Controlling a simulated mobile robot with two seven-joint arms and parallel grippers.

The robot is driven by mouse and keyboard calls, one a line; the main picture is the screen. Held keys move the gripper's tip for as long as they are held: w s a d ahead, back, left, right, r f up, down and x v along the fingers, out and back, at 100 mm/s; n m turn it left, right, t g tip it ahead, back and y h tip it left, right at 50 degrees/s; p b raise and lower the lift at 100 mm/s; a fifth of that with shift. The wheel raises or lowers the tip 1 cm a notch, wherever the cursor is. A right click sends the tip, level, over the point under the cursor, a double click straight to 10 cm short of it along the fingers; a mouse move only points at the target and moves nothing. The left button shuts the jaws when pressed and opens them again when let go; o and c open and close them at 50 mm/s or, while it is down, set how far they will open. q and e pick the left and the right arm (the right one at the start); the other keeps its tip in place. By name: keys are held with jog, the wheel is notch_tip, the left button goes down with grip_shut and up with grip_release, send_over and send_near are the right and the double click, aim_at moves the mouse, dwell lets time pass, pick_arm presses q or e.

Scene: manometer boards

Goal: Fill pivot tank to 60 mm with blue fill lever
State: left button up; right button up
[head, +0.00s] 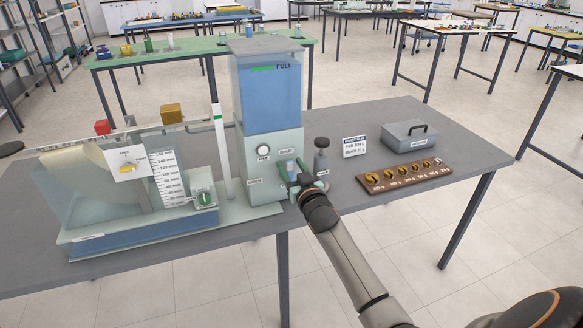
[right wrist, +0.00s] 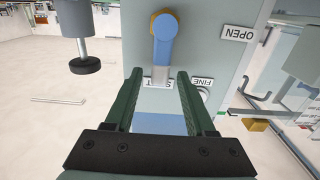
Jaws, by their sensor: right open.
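The blue fill lever (right wrist: 164,45) is on the front of the pale reservoir housing (head: 270,150), near labels reading OPEN, FINE and a partly hidden one. My right gripper (right wrist: 159,76) is open, its green fingers pointing at the housing with the lever just beyond the fingertips. In the head view my right gripper (head: 298,184) is at the housing's lower right and partly hides the lever. The clear pivot tank (head: 75,200) stands at the left with a white mm scale (head: 167,178); its water level is too small to read. The left gripper is out of view.
A green-knobbed valve (head: 204,199) is on the tank's right end. A dark-topped post (head: 321,153), weight rack (head: 404,176) and grey box (head: 409,136) stand right of the housing.

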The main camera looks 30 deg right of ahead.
grip_shut()
dwell(0.4)
